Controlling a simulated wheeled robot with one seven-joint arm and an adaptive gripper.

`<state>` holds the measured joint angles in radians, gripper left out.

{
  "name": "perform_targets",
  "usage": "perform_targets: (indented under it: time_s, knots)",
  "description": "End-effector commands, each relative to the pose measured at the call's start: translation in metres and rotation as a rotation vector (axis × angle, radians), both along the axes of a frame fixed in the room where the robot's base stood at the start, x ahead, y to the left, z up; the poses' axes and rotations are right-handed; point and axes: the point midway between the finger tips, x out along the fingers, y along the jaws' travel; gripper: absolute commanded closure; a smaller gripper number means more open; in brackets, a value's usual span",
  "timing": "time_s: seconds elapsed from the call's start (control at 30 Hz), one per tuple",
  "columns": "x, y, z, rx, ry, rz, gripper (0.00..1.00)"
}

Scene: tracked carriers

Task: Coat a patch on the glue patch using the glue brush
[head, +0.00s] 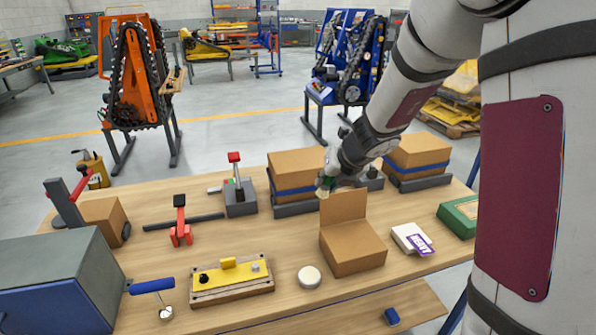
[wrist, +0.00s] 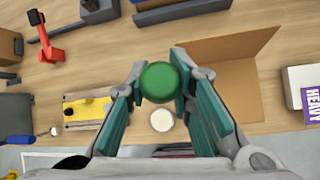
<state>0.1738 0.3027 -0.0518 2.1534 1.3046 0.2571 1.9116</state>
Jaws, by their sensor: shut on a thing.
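My gripper (head: 327,183) is above the table, behind the raised flap of an open brown carton (head: 352,250). It is shut on the glue brush; in the wrist view the round green end of the glue brush (wrist: 159,82) sits between the fingertips. In the head view the brush shows only as a small pale tip (head: 323,191) below the fingers. A round cream disc (head: 309,277) lies flat on the table left of the carton; it also shows in the wrist view (wrist: 162,120). I cannot tell for sure whether it is the glue patch. The brush is apart from it.
A yellow-topped fixture (head: 231,280) stands left of the disc. Strapped cartons (head: 296,180) stand behind. A white box with a purple label (head: 412,239) is right of the carton. A red clamp (head: 180,233) and grey cabinet (head: 60,285) are left.

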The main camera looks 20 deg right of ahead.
Motion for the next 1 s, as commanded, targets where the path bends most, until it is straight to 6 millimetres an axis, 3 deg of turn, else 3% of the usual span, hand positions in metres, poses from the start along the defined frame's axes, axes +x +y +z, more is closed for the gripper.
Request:
perform_targets:
  time_s: [0.03, 0.2, 0.4, 0.57, 1.0]
  knots:
    - [-0.001, -0.023, -0.006, -0.032, 0.01, -0.006, 1.0]
    - [-0.007, -0.084, -0.024, -0.135, 0.039, 0.008, 1.0]
    - [-0.016, -0.129, -0.039, -0.211, 0.068, 0.026, 1.0]
    - [-0.019, -0.141, -0.045, -0.231, 0.076, 0.032, 1.0]
    - [-0.016, -0.141, -0.077, -0.232, 0.075, 0.032, 1.0]
